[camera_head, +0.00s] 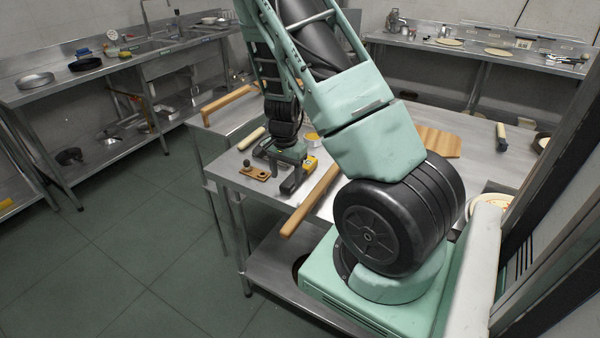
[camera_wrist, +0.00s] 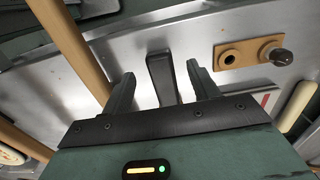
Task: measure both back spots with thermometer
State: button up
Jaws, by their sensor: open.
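My gripper (camera_head: 284,176) is low over the steel table, pointing down, open. In the wrist view its two black fingers (camera_wrist: 160,90) stand apart on either side of a black handle-like bar (camera_wrist: 160,75). The bar lies between the fingers, and I see no clear grip on it. A yellow and black device (camera_head: 311,163), perhaps the thermometer, sits right beside the gripper in the head view; the gripper partly hides it. I cannot tell whether the bar is its handle. The back spots are not identifiable in these views.
A small wooden piece with a dark knob (camera_head: 257,173) lies left of the gripper; it also shows in the wrist view (camera_wrist: 250,52). A long wooden rod (camera_head: 310,200) lies close on the right. A wooden board (camera_head: 438,141) lies farther back. Dark-framed structure (camera_head: 560,170) stands at right.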

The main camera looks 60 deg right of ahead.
jog(key=shift+f, duration=1.3)
jog(key=shift+c, duration=0.3)
jog(key=c, duration=1.1)
notch_tip(320, 180, up, 10)
